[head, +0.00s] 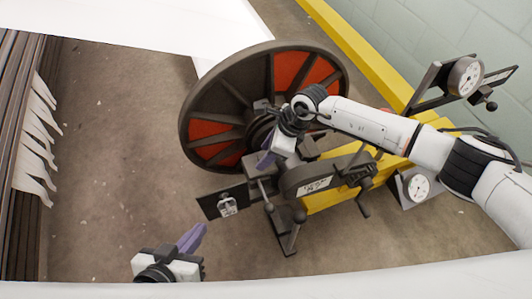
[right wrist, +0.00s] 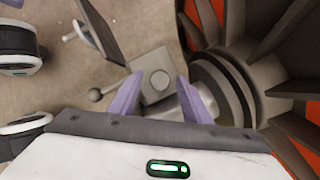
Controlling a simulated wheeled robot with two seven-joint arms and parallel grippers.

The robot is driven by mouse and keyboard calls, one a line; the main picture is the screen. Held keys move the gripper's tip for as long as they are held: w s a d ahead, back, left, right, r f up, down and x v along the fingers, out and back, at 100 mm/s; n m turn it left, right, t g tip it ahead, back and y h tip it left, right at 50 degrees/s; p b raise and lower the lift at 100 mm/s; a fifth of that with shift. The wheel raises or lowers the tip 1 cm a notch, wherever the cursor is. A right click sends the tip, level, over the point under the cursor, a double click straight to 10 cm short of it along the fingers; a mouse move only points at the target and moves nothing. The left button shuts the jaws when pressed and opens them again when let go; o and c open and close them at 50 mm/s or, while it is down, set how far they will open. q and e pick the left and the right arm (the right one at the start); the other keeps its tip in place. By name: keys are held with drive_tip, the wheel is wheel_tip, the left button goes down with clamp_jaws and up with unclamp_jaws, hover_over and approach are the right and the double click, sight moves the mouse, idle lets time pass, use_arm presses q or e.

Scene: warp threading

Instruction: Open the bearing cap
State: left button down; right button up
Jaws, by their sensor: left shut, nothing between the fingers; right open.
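A grey block with a round boss, which looks like the bearing cap (right wrist: 160,77), shows in the right wrist view beside the shaft (right wrist: 205,100) of the big wheel. In the head view my right gripper (head: 266,160) is at the wheel's hub and hides most of the cap. My left gripper (head: 198,232) is shut and empty, low in the picture, apart from the stand.
The large spoked wheel (head: 200,132) with red panels stands behind my right gripper. A dark plate (head: 215,207) with a small fitting juts left, and a crank (head: 363,205) and dials (head: 465,77) are at right. Bare floor (head: 110,130) lies left.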

drive_tip(key=shift+c, duration=0.4)
clamp_jaws()
